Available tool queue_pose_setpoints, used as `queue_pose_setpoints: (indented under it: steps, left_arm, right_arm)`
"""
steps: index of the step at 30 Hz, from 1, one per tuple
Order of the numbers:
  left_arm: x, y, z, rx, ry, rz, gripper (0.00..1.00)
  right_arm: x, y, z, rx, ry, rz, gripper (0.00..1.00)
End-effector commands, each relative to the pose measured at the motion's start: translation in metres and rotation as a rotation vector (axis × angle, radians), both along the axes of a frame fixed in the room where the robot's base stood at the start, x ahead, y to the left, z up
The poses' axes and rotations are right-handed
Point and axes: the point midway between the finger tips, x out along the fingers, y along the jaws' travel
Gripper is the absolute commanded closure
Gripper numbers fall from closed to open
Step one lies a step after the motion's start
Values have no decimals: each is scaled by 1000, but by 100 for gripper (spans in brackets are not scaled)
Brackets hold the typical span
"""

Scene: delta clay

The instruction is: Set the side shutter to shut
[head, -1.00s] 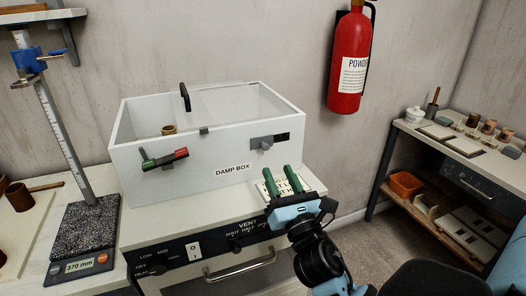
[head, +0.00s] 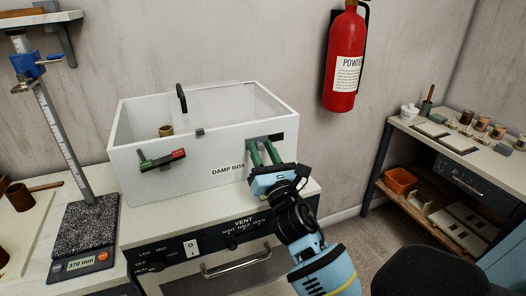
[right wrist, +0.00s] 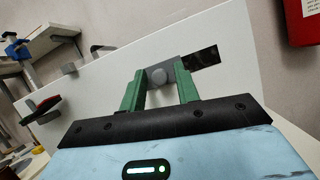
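The side shutter (head: 262,140) is a grey plate with a round knob (right wrist: 157,76) on the front of the white damp box (head: 200,170). A dark opening (right wrist: 202,57) shows to the right of the plate. My right gripper (head: 264,151) is in front of the shutter. In the right wrist view its green fingers (right wrist: 159,84) stand apart, one on each side of the knob, with gaps visible. How far they reach past the knob in depth is unclear. My left gripper is not in view.
A red-green lever (head: 163,158) sits on the box front at left, and a black handle (head: 182,97) stands on its top. A fire extinguisher (head: 345,60) hangs on the wall at right.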

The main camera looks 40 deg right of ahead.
Motion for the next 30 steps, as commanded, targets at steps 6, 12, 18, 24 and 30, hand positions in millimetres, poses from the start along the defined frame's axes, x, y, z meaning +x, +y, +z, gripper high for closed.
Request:
queue_pose_setpoints:
  steps: [6,12,18,24,30]
  left_arm:
    - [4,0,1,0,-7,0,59]
    - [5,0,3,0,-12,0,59]
    - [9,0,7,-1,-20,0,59]
    - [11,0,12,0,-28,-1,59]
    - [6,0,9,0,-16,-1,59]
  right_arm:
    - [0,0,0,0,0,0,98]
    - [0,0,0,0,0,0,100]
    - [-4,-15,1,-5,0,-2,100]
    - [-11,-46,0,-4,1,-3,100]
    - [-13,-54,0,2,1,-1,100]
